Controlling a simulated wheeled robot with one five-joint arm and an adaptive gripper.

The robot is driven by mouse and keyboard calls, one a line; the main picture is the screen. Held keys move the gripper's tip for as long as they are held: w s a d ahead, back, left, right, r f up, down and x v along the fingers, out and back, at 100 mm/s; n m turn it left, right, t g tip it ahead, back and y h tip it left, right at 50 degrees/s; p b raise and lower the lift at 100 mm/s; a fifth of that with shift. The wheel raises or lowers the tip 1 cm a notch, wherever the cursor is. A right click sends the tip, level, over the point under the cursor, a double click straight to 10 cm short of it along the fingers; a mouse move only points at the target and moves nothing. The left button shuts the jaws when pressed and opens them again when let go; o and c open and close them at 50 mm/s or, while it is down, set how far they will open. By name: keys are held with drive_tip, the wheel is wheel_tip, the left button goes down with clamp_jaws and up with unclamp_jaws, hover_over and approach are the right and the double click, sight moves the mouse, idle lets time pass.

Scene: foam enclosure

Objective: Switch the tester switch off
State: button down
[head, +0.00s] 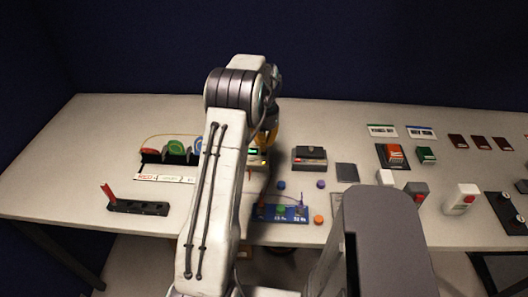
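A small device with a green-lit display and a yellow light (256,157) stands mid-table, mostly hidden behind my arm. It may be the tester, but I cannot tell for sure, and I see no clear switch on it. My arm reaches up and over the table in front of it. The end of my arm, with a yellowish part showing, is beside and above this device. My gripper's fingers are hidden behind the arm links, so I cannot see whether they are open or touch anything.
A dark box (310,158) stands right of the device. A blue board (281,213) with a green button lies nearer the front edge. A black strip with a red lever (137,207) is at the left. Several small blocks and boxes fill the right side. The far table strip is clear.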

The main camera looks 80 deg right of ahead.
sight(264, 154)
drive_tip(key=shift+f+b, duration=1.3)
drive_tip(key=shift+f, duration=0.6)
idle(1.4)
drive_tip(key=shift+r, duration=0.1)
drive_tip(key=shift+r+p, duration=2.8)
drive_tip(key=shift+r, duration=0.7)
